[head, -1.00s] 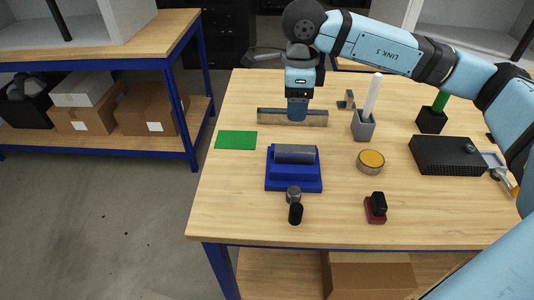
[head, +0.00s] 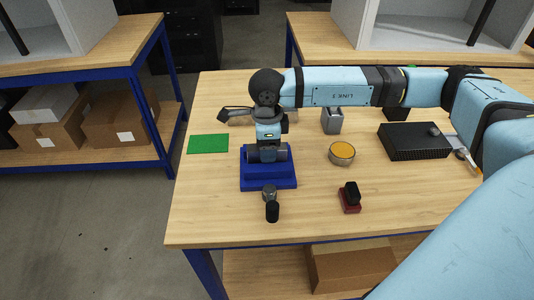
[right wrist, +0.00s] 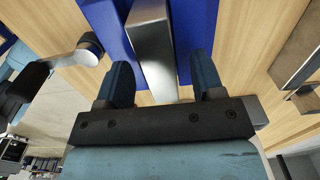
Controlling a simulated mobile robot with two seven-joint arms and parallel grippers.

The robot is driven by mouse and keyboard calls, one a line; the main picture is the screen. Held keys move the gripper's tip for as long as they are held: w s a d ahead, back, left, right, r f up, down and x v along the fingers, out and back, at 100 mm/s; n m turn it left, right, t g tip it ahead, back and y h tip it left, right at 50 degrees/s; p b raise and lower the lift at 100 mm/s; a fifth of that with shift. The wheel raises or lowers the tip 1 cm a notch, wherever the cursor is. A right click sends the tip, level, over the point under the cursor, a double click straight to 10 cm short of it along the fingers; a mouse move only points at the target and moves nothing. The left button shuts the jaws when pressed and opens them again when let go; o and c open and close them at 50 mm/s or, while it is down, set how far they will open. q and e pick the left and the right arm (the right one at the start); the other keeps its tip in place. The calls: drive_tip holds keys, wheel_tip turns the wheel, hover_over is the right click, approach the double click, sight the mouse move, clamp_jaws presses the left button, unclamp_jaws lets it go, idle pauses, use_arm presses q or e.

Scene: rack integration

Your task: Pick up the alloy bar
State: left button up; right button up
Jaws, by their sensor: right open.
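The alloy bar appears to be the short metallic grey bar (head: 283,152) lying across the top of a blue stepped block (head: 268,183) near the table's left side. In the right wrist view the bar (right wrist: 150,35) lies lengthwise on the blue block (right wrist: 196,30). My right gripper (head: 267,153) is over the block, pointing down, and hides the bar's middle in the head view. In the right wrist view its two open fingers (right wrist: 162,80) stand on either side of the bar, with gaps visible. My left gripper is not in view.
The front left tabletop is clear.

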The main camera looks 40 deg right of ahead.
drive_tip(key=shift+f, duration=0.2)
clamp_jaws()
drive_tip(key=shift+r, duration=0.15)
